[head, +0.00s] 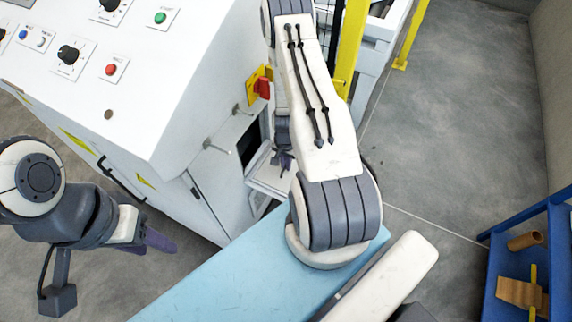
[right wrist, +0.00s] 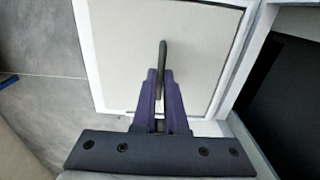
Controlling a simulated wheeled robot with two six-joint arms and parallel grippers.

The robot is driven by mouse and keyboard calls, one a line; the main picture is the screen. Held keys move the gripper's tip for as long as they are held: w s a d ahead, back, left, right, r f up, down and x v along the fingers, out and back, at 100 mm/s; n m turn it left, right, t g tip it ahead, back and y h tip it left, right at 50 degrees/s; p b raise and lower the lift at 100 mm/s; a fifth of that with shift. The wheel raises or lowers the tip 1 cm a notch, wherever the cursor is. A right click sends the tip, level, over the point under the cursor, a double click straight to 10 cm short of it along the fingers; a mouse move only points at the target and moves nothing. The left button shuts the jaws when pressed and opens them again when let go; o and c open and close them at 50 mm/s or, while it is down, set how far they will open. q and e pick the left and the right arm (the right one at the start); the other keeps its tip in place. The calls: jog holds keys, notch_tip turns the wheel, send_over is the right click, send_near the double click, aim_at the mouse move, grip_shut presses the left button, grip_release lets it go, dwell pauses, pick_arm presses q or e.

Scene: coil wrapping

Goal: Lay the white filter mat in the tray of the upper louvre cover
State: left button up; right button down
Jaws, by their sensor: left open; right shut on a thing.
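The open cover (head: 270,187) shows in the head view as a pale tray-like frame beside a dark opening on the machine. In the right wrist view its white rim (right wrist: 92,58) surrounds a flat off-white sheet (right wrist: 120,50); I cannot tell whether this is the filter mat or the tray floor. My right gripper (right wrist: 160,92) is shut on a thin dark tab (right wrist: 162,57) that stands out over the sheet. In the head view the right gripper (head: 283,160) is small and partly hidden by my arm. My left gripper (head: 162,243) is open, away from the cover.
The white machine cabinet (head: 170,95) with its control panel stands at left. A light blue surface (head: 215,285) lies in front. A blue rack (head: 505,270) is at right, and yellow posts (head: 412,35) stand behind. The grey floor between is clear.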

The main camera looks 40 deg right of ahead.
jog(key=shift+f, duration=0.2)
jog(key=c, duration=1)
grip_release()
jog(key=shift+o, duration=0.2)
jog(key=shift+r, duration=0.1)
notch_tip(320, 180, up, 12)
jog(key=p, duration=0.8)
jog(key=shift+r+p, duration=0.15)
jog(key=shift+p, duration=0.2)
jog(key=shift+a, duration=0.1)
